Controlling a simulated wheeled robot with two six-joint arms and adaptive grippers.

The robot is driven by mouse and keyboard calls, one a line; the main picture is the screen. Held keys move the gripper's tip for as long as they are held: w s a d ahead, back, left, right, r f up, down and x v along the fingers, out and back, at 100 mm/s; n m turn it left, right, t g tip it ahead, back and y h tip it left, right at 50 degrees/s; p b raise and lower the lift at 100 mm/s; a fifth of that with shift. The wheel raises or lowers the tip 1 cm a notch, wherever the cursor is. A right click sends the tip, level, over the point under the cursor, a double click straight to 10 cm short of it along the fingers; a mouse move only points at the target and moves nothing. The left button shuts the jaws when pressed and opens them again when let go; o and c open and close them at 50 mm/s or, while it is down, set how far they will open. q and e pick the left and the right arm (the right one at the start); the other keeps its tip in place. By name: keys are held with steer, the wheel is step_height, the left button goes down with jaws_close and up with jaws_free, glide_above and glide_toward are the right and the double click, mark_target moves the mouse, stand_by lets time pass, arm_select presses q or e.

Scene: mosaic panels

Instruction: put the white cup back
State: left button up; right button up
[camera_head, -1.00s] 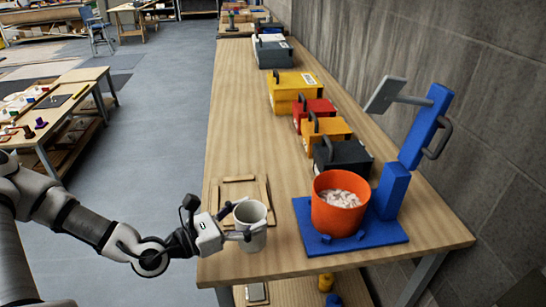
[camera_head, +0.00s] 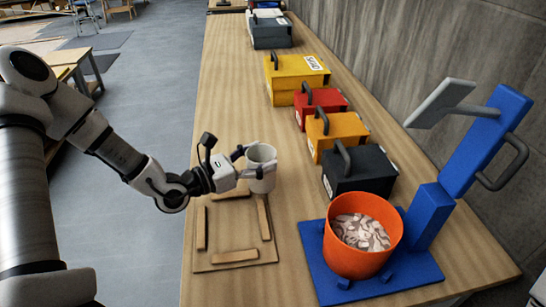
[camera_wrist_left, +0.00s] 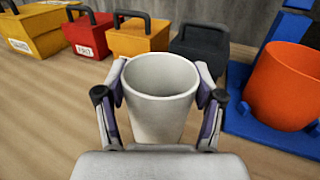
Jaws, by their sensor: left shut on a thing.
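The white cup (camera_head: 262,168) is upright between the fingers of my left gripper (camera_head: 250,163), which is shut on it. In the left wrist view the cup (camera_wrist_left: 158,105) shows empty, with a finger of my left gripper (camera_wrist_left: 158,110) on each side. In the head view the cup is at the far edge of a flat wooden board (camera_head: 222,216) framed with wooden strips. I cannot tell whether its base touches the table. My right gripper does not show.
An orange bucket (camera_head: 356,262) of pale pieces stands on a blue base (camera_head: 318,262) with a blue upright (camera_head: 487,140). A dark toolbox (camera_head: 362,175), orange one (camera_head: 345,132), red one (camera_head: 325,103) and yellow one (camera_head: 300,70) line the wall side. The table's left far part is clear.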

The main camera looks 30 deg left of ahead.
arm_select(q)
steer(key=w+f, duration=0.1)
steer(key=w, duration=0.2)
steer(key=w+f+p, duration=0.1)
steer(key=w+f, duration=0.1)
steer(key=w+a+f+p, duration=0.1)
steer(key=w, duration=0.2)
steer(key=shift+w+a+f, duration=0.1)
steer(key=shift+w+f, duration=0.1)
steer(key=shift+w, duration=0.1)
steer(key=shift+w+f, duration=0.1)
steer(key=shift+f+b, duration=0.1)
steer(key=shift+b, duration=0.3)
steer(key=o, duration=1.3)
steer(key=shift+c, duration=0.2)
steer(key=shift+o, duration=0.4)
